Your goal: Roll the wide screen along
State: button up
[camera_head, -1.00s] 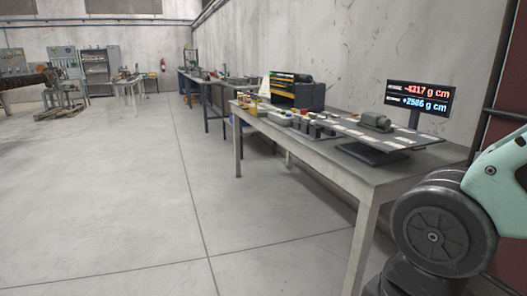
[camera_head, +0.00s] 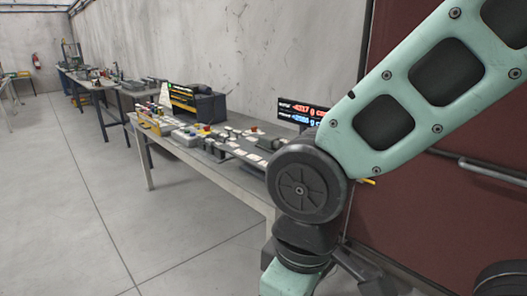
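A wide dark red screen (camera_head: 430,225) stands upright at the right, with a dark post along its left edge. A grey horizontal bar (camera_head: 492,173) runs across its face near the right edge of the picture. My pale green arm crosses in front and hides much of its upper left part. The screen's foot and any wheels cannot be made out. My gripper is outside the picture, so its state and its distance from the screen do not show.
A long workbench (camera_head: 211,170) runs along the wall left of the screen. It bears small parts, a dark organiser (camera_head: 198,104) and a lit number display (camera_head: 288,113), partly behind my arm. More benches stand farther back. The floor (camera_head: 65,200) at left is clear.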

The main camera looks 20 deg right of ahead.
aim_at(457, 209)
jog(key=z, duration=1.75)
jog(key=i+j, duration=0.1)
jog(key=j, duration=0.35)
jog(key=i+j, duration=0.1)
jog(key=j, duration=0.35)
